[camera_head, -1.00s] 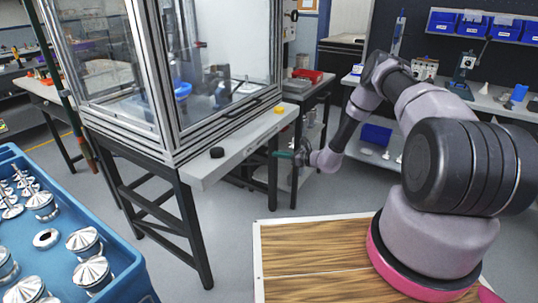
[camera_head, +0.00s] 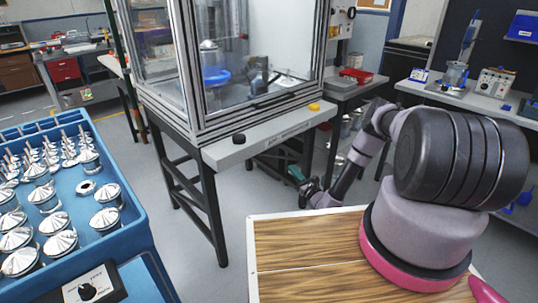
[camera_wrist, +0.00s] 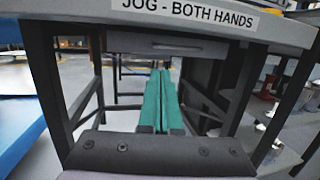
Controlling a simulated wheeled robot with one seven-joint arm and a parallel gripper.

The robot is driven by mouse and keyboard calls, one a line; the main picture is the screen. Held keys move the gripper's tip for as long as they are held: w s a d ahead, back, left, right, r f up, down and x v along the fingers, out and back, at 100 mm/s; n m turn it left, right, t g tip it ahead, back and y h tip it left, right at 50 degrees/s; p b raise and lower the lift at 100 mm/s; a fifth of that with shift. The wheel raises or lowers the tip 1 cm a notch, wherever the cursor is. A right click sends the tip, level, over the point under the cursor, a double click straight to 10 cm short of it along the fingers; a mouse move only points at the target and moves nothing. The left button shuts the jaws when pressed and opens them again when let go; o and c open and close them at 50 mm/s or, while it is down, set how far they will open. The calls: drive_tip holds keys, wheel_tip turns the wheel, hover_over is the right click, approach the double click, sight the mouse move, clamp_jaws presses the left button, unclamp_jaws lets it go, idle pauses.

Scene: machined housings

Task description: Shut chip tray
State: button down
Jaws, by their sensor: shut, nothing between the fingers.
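The chip tray appears to be the grey drawer front (camera_wrist: 200,46) with a slim handle slot, under the bench edge in the wrist view. How far it stands out is hard to tell. It is not distinct in the head view. My gripper (camera_wrist: 163,76) has its green fingers together and empty, pointing forward below and in front of the drawer front. In the head view my gripper (camera_head: 296,173) is low beside the machine stand, right of its front legs. I see no contact with the tray.
The glass-walled machine (camera_head: 240,80) stands on a dark-legged bench (camera_head: 262,143) with a black knob and a yellow button. A blue crate (camera_head: 140,225) of metal parts is at left. A wooden board (camera_head: 310,250) is in front. Open floor lies between.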

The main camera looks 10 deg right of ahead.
drive_tip(key=x, duration=1.4)
drive_tip(key=shift+a, duration=0.1)
